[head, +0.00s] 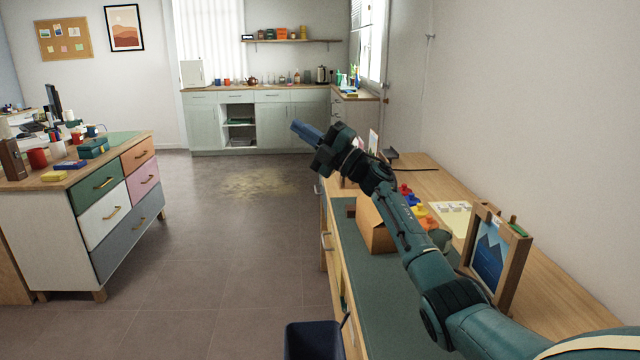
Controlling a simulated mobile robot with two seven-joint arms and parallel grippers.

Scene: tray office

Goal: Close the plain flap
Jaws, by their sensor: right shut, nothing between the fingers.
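My right gripper (307,133) is shut and empty. It is held up in the air past the near-left side of the wooden desk (535,285), pointing away to the left. A small brown cardboard box (374,232) stands on the desk's dark green mat (385,315), with my right arm passing over its right part. I cannot make out a plain flap; the box's top is partly hidden by my arm. The gripper is beyond the box and not touching it. My left gripper is not in view.
A framed mountain picture (489,258) stands at the desk's right. Small coloured things (412,197) lie behind the box. A dark bin (314,340) stands on the floor by the desk. A drawer cabinet (110,205) stands left.

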